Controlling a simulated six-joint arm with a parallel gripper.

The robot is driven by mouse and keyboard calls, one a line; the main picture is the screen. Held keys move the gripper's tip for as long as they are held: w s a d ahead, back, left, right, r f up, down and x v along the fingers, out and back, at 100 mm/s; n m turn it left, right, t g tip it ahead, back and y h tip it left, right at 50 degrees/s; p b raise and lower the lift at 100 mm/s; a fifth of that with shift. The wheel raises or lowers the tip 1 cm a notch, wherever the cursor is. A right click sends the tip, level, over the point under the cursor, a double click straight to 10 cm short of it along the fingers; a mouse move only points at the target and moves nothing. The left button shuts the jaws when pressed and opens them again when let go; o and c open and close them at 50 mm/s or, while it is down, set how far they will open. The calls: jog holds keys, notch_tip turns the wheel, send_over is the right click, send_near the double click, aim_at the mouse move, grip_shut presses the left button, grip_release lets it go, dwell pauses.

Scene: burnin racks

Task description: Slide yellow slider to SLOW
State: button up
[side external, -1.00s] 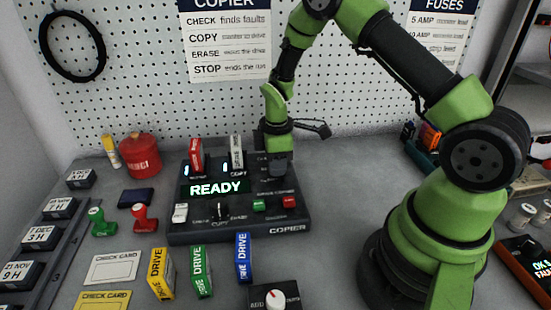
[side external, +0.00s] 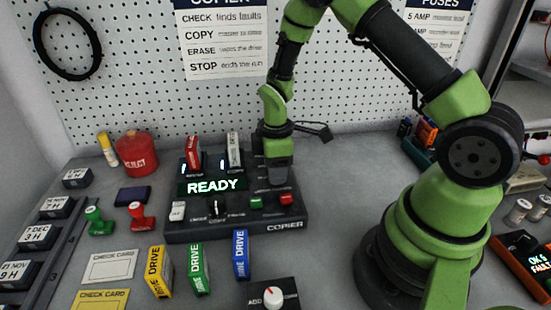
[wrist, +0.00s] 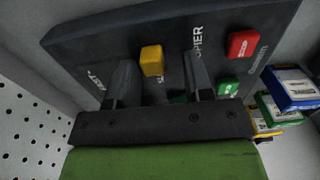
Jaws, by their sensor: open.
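The yellow slider (wrist: 152,60) shows in the wrist view as a small yellow block on the dark copier panel (wrist: 100,38). It lies between the two fingers of my gripper (wrist: 162,76), nearer the left finger, and no grip on it shows. In the side view my gripper (side external: 279,178) points down over the right part of the copier (side external: 190,230) and hides the slider. Lettering ending in "ST" is left of the slider in the wrist view. The SLOW mark is not clearly readable.
A red button (side external: 286,199) and a green button (side external: 256,202) sit on the panel close to my gripper. A red drive (side external: 193,152) and a white drive (side external: 234,148) stand in the copier. Yellow, green and blue drives (side external: 241,255) stand in front.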

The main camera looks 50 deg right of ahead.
notch_tip(320, 180, up, 10)
jog(key=shift+f, duration=0.15)
dwell(0.3)
jog(key=s+a+r+m+t, duration=0.2)
jog(key=s+r+m, duration=0.1)
jog(key=r, duration=0.3)
jog(key=s+a+r+m+t, duration=0.1)
jog(key=s+a+r+m, duration=0.15)
jog(key=r, duration=0.35)
jog(key=s+a+r+m+t+y, duration=0.2)
jog(key=s+m, duration=0.5)
jog(key=s, duration=0.4)
notch_tip(320, 180, up, 3)
jog(key=shift+a+m+t, duration=0.35)
jog(key=shift+a+t, duration=0.15)
jog(key=shift+t, duration=0.6)
